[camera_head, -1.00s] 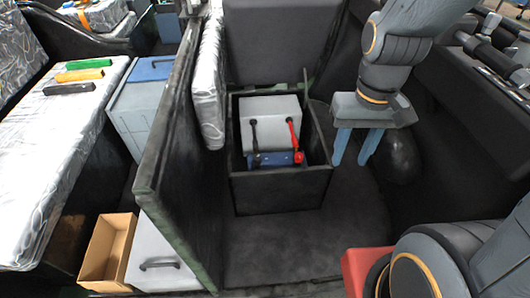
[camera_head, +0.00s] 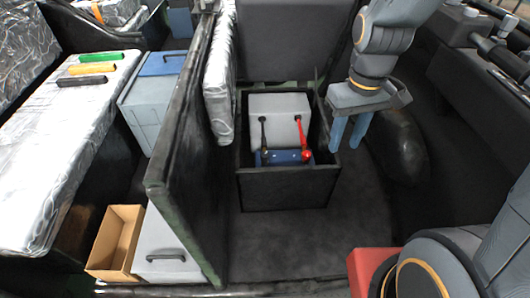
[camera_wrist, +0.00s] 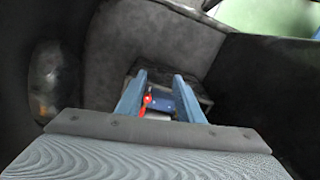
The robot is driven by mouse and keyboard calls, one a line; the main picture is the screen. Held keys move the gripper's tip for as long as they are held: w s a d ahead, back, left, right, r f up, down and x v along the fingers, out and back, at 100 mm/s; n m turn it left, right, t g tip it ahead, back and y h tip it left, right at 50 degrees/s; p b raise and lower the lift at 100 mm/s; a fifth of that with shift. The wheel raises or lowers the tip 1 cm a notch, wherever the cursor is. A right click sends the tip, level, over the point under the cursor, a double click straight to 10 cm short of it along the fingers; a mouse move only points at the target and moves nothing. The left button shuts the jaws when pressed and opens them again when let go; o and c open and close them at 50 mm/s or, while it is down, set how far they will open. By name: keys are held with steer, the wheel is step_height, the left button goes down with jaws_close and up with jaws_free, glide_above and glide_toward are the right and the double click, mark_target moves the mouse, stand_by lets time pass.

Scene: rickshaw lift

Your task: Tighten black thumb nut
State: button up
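A grey battery box (camera_head: 280,110) sits inside an open black bin (camera_head: 285,190). A black cable runs down its front to a dark end (camera_head: 265,155), where the black thumb nut is too small to make out. A red lead with a red knob (camera_head: 306,155) is to its right, against a blue part (camera_head: 284,158). My gripper (camera_head: 346,140) points down at the bin's right edge, its two blue fingers apart and empty. In the wrist view my gripper (camera_wrist: 160,92) is open, with the red knob (camera_wrist: 147,99) and blue part (camera_wrist: 161,103) seen between its fingers.
A tall dark panel (camera_head: 185,150) stands left of the bin. A raised seat back (camera_head: 283,40) is behind it. Black, yellow and green bars (camera_head: 92,69) lie on a silver bench at left. An open cardboard box (camera_head: 115,240) is at lower left. Floor before the bin is clear.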

steer(key=w+a+f+n, duration=0.4)
steer(key=w+a+n, duration=0.15)
steer(key=w, duration=0.35)
steer(key=n+p, duration=0.2)
steer(key=n, duration=1.1)
glide_above(265, 155)
step_height(265, 155, down, 16)
steer(key=shift+d+r, duration=0.1)
steer(key=shift+w+f+n, duration=0.1)
steer(key=shift+f+n, duration=0.15)
steer(key=shift+f, duration=0.35)
steer(key=shift+f+p, duration=0.7)
steer(key=shift+f, duration=2.8)
steer(key=shift+c, duration=0.3)
steer(key=c, duration=0.7)
